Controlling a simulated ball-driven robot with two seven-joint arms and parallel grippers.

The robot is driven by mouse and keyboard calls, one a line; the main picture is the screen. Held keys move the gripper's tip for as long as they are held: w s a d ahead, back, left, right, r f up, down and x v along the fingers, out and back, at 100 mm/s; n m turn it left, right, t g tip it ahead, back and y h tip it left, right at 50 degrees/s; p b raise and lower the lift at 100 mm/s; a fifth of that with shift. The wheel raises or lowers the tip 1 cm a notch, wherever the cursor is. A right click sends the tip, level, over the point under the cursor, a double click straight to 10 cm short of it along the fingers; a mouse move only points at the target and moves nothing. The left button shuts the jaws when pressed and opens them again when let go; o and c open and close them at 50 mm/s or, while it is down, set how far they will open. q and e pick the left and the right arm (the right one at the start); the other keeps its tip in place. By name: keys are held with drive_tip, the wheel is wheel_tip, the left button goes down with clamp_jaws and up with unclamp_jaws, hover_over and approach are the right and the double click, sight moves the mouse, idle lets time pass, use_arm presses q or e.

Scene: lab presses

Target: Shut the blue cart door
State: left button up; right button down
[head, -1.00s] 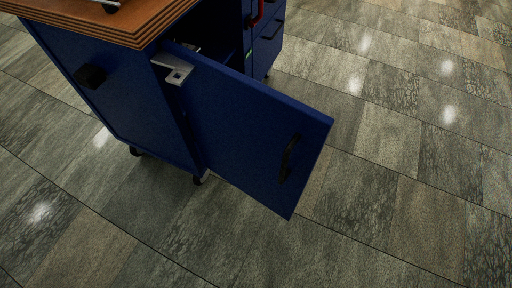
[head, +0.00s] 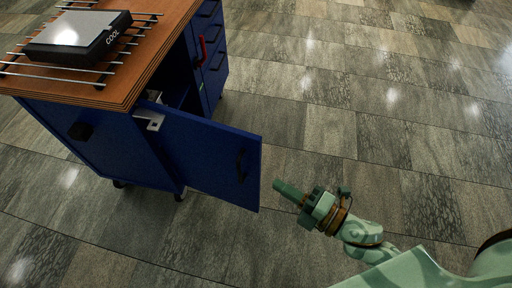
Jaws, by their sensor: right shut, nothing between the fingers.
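The blue cart door (head: 205,155) stands open, swung out from the cart's front toward the right. Its dark handle (head: 240,165) is on its outer face near the free edge. The blue cart (head: 110,145) stands at the left, and its dark inside shows partly behind the door. My right gripper (head: 277,184) is shut and empty. In the picture it is just right of the door's free edge, with a small gap between them. My left gripper is not in view.
The cart's wooden top (head: 120,85) carries a metal rack with a dark box (head: 80,38) labelled COOL. Blue drawers (head: 212,60) and a red handle (head: 202,50) are beyond the opening. The tiled floor (head: 360,110) to the right is clear.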

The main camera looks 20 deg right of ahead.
sight(255, 153)
drive_tip(key=w+a+b, duration=0.1)
drive_tip(key=w, duration=0.2)
drive_tip(key=w+a, duration=0.1)
drive_tip(key=w, duration=0.3)
drive_tip(key=w+a+b, duration=0.1)
drive_tip(key=w, duration=0.3)
drive_tip(key=shift+a+b, duration=0.2)
drive_tip(key=shift+b, duration=0.1)
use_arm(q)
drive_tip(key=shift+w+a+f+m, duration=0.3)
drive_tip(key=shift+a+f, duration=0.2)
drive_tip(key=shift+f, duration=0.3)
use_arm(e)
drive_tip(key=shift+d, duration=0.1)
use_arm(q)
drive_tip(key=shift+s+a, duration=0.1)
